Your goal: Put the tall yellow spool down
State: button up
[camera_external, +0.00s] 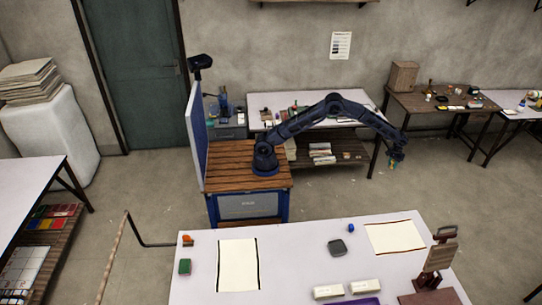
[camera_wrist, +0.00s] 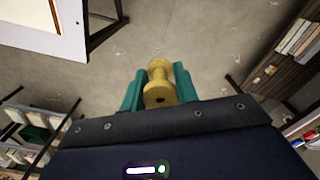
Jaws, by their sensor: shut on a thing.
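The tall yellow spool (camera_wrist: 159,93) shows in the middle of the wrist view, with flanged ends and a narrower waist. My gripper (camera_wrist: 160,88) is shut on it, with a green finger on each side. Bare floor lies behind the spool in that view. In the external view my gripper (camera_external: 394,160) hangs at the end of my outstretched arm, to the right of my base and above the open floor. The spool is too small there to make out clearly.
A white table (camera_external: 300,255) in front holds two cloths (camera_external: 238,264) (camera_external: 395,237), a dark grey item (camera_external: 337,247), white blocks and a wooden stand (camera_external: 436,258). A white workbench (camera_external: 350,104) and a brown one (camera_external: 425,103) stand at the back wall. Floor between them is clear.

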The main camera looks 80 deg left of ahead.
jog(key=s+d+m, duration=0.1)
jog(key=s+d, duration=0.3)
jog(key=d, duration=0.7)
jog(key=s+d+m, duration=0.1)
jog(key=s+d, duration=0.3)
jog(key=d, duration=0.7)
jog(key=m, duration=0.6)
send_over(331, 277)
notch_tip(331, 277, down, 2)
notch_tip(331, 277, down, 20)
jog(key=shift+d+r, duration=0.1)
jog(key=shift+r, duration=0.05)
jog(key=o, duration=0.9)
jog(key=shift+o, duration=0.3)
